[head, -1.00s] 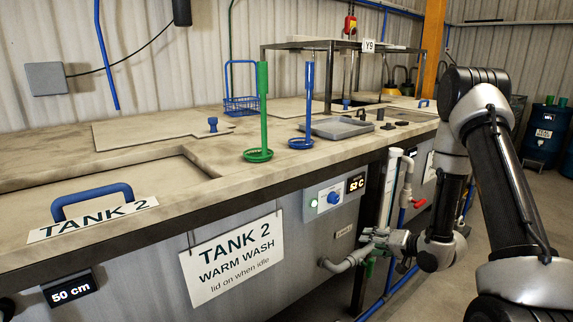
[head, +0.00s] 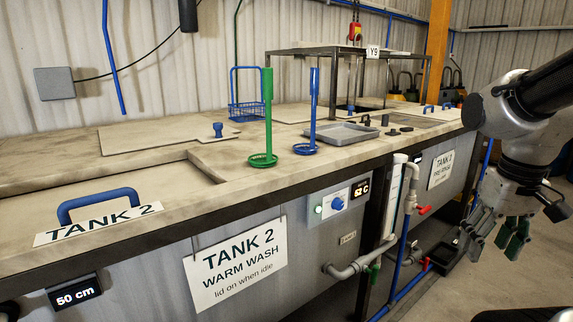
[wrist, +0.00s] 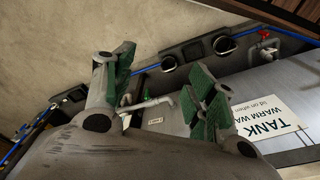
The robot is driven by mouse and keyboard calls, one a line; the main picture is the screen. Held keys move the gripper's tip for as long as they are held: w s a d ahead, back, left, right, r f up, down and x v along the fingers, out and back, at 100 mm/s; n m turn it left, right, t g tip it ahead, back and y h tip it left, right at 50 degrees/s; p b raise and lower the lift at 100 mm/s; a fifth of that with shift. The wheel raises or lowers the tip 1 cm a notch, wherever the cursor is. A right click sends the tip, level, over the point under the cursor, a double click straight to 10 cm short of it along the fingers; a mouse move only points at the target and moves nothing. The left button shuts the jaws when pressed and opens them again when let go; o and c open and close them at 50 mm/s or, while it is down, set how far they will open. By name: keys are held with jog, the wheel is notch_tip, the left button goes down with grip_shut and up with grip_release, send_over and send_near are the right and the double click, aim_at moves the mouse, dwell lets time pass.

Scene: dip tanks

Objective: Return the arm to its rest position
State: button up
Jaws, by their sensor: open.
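My gripper (head: 496,236) hangs at the right of the head view, pointing down, in front of the tank bench's front side. Its green-padded fingers are apart and nothing is between them. In the wrist view my gripper (wrist: 160,95) also shows spread fingers with an empty gap. My arm enters from the right edge of the head view and bends down to the gripper.
The tank bench (head: 240,185) runs along the left, with a green dipper (head: 267,120), a blue dipper (head: 313,110) and a grey tray (head: 342,133) on top. Pipes with red-handled valves (head: 423,210) stick out from its front. Floor is open at the lower right.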

jog(key=r+t, duration=0.1)
jog(key=r, duration=0.1)
jog(key=a+r+t, duration=0.1)
jog(key=r+t, duration=0.1)
jog(key=r, duration=0.1)
jog(key=shift+s+a+r+n, duration=0.3)
jog(key=shift+s+r+n, duration=0.05)
jog(key=shift+s+n, duration=0.05)
dwell(0.4)
